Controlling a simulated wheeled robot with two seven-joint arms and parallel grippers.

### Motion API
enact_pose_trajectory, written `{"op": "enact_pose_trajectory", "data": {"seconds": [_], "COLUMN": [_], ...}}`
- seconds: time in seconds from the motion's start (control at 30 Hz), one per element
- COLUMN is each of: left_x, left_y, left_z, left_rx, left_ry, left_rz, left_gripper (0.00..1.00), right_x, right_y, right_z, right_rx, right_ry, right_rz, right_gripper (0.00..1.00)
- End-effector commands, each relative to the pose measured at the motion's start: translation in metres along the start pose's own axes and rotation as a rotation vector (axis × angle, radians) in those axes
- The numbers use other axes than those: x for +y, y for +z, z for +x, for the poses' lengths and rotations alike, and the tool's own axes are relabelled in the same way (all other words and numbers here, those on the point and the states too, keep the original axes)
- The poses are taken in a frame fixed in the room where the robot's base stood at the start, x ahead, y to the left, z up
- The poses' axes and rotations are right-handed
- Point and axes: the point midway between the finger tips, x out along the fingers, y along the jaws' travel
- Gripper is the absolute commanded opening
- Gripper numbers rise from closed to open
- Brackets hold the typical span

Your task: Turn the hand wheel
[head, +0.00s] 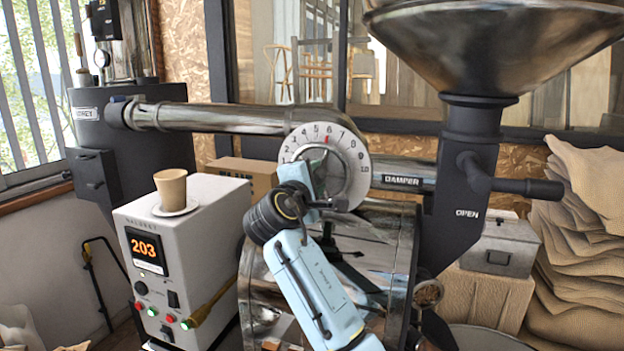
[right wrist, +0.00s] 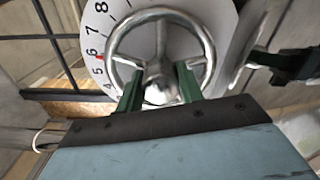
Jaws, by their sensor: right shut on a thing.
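The hand wheel (head: 358,183) is a metal rim with spokes in front of a white numbered dial (head: 308,142) on the damper pipe. In the right wrist view the wheel (right wrist: 203,38) faces me and its hub lies between the fingers. A red mark on the dial shows near 5 and 6. My right gripper (head: 322,197) reaches up to the wheel from below. In the head view my arm hides the left part of the wheel. My left gripper is not in view.
A grey control box (head: 190,240) with a 203 display stands at left, with a paper cup (head: 171,187) on a saucer on top. A black damper handle (head: 525,188) sticks out at right. A large hopper (head: 490,50) hangs above. Sacks (head: 585,240) are piled at right.

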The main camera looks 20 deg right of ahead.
Motion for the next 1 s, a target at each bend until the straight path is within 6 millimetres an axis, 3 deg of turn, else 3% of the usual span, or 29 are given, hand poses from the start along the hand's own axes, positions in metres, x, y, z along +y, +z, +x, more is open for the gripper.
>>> {"op": "enact_pose_trajectory", "data": {"seconds": [0.07,0.1,0.27,0.67,1.0], "left_x": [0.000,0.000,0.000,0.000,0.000], "left_y": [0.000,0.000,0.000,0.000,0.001], "left_z": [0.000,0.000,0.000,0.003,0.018], "left_rx": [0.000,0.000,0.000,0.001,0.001], "left_ry": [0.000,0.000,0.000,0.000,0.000], "left_rz": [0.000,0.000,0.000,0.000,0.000], "left_gripper": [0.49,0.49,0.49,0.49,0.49], "right_x": [-0.001,0.000,0.000,-0.001,-0.003], "right_y": [-0.001,-0.002,-0.001,-0.002,-0.002], "right_z": [-0.001,-0.001,0.000,-0.009,-0.080], "right_rx": [0.003,0.003,0.002,0.004,0.005], "right_ry": [-0.001,-0.001,-0.001,0.001,0.000], "right_rz": [-0.001,-0.001,-0.001,0.001,0.002], "right_gripper": [0.00,0.38,0.59,0.59,0.59]}}
